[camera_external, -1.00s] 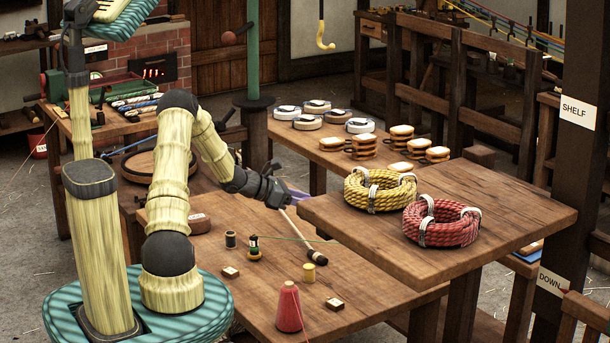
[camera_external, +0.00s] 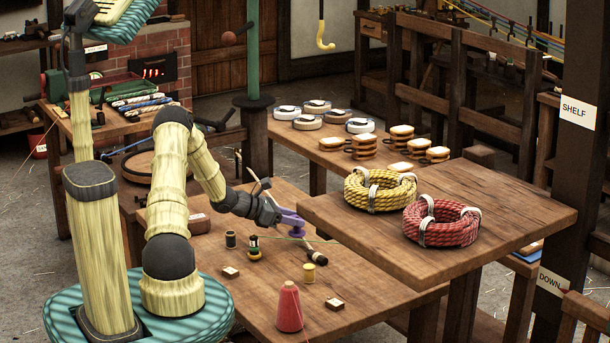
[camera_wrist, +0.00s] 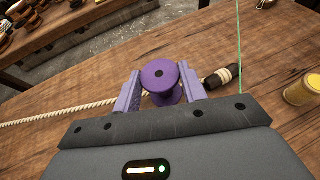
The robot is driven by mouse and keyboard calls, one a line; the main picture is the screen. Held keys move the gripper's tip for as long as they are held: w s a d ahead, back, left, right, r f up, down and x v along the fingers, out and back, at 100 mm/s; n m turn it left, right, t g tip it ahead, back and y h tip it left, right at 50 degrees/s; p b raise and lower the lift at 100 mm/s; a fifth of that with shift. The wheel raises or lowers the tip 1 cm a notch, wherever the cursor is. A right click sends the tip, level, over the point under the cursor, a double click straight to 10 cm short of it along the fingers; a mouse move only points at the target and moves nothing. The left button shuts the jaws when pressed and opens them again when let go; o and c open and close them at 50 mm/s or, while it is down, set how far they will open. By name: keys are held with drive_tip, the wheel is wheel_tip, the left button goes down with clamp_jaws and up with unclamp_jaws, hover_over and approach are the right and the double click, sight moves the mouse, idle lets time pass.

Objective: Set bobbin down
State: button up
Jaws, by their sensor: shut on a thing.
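My gripper (camera_wrist: 157,92) is shut on a purple bobbin (camera_wrist: 161,82), which sits between its two purple fingers in the wrist view. In the external view my gripper (camera_external: 287,220) and the purple bobbin (camera_external: 296,231) are low over the middle of the wooden workbench (camera_external: 225,300). I cannot tell whether the bobbin touches the bench top. A pale rope (camera_wrist: 60,116) runs behind the fingers, and a dark piece with a pale band (camera_wrist: 222,77) lies just right of the bobbin.
A yellow spool (camera_external: 308,273), a red cone (camera_external: 289,307) and small dark bobbins (camera_external: 231,240) stand on the bench. A green line (camera_wrist: 239,45) runs past the right finger. A raised wooden shelf top (camera_external: 480,215) with rope coils is close on the right.

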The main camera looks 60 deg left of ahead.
sight(292, 233)
drive_tip(key=shift+f, duration=1.85)
drive_tip(key=shift+f, duration=0.1)
drive_tip(key=o, duration=0.9)
drive_tip(key=shift+o, duration=0.2)
drive_tip(key=shift+r, duration=0.2)
drive_tip(key=v, duration=1.2)
